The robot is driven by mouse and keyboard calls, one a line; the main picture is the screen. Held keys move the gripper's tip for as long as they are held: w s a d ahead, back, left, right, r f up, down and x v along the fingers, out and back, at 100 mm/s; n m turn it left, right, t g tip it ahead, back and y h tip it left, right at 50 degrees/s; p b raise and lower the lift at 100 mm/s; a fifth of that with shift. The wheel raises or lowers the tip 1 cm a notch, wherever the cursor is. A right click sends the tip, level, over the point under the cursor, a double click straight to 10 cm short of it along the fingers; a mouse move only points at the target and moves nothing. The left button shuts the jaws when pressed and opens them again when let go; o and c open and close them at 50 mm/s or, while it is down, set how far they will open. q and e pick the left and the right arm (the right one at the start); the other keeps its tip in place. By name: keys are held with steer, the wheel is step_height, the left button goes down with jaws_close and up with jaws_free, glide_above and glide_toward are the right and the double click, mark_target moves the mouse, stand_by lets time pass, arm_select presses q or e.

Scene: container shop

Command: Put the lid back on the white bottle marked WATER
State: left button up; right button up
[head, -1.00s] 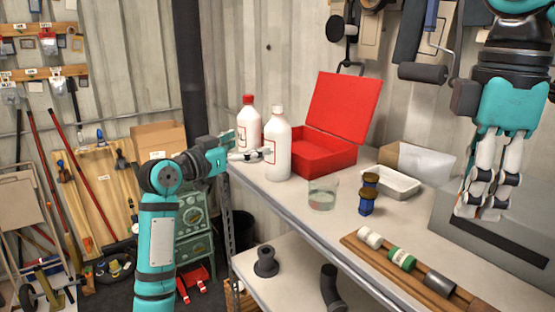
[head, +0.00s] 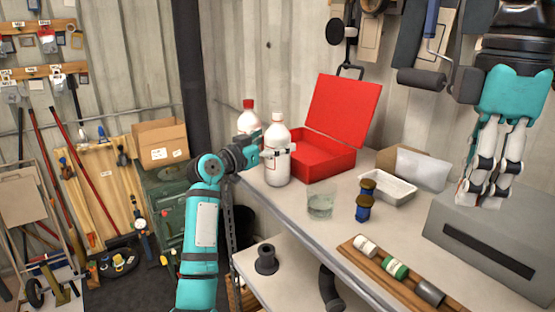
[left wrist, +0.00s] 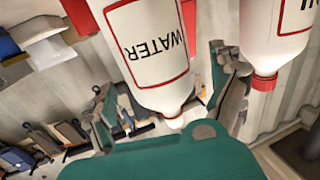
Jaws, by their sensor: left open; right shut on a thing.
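The white bottle marked WATER (head: 277,173) stands upright on the bench; its neck is bare white. Its label reads upside down in the left wrist view (left wrist: 160,60). My left gripper (head: 272,150) is open, with its fingers either side of the bottle; contact is unclear. The fingers also show in the left wrist view (left wrist: 165,95). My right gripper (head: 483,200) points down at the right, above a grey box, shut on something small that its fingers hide. I cannot make out the lid there.
A red-capped white bottle (head: 249,116) stands close behind. An open red case (head: 325,158) is just right. A glass (head: 320,205), blue-and-brown jars (head: 364,206), a white tray (head: 388,187) and a wooden rack of rolls (head: 368,262) occupy the bench. The grey box (head: 480,235) is right.

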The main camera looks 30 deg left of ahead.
arm_select(q)
steer(key=shift+w+d+r, duration=0.15)
steer(key=shift+w+d, duration=0.05)
steer(key=shift+w, duration=0.8)
arm_select(e)
steer(key=shift+d+r, duration=0.1)
steer(key=shift+r, duration=0.5)
arm_select(q)
steer(key=shift+w, duration=0.1)
steer(key=shift+c, duration=0.7)
steer(key=c, duration=1.6)
steer(key=shift+o, duration=0.2)
arm_select(e)
steer(key=shift+f, duration=0.15)
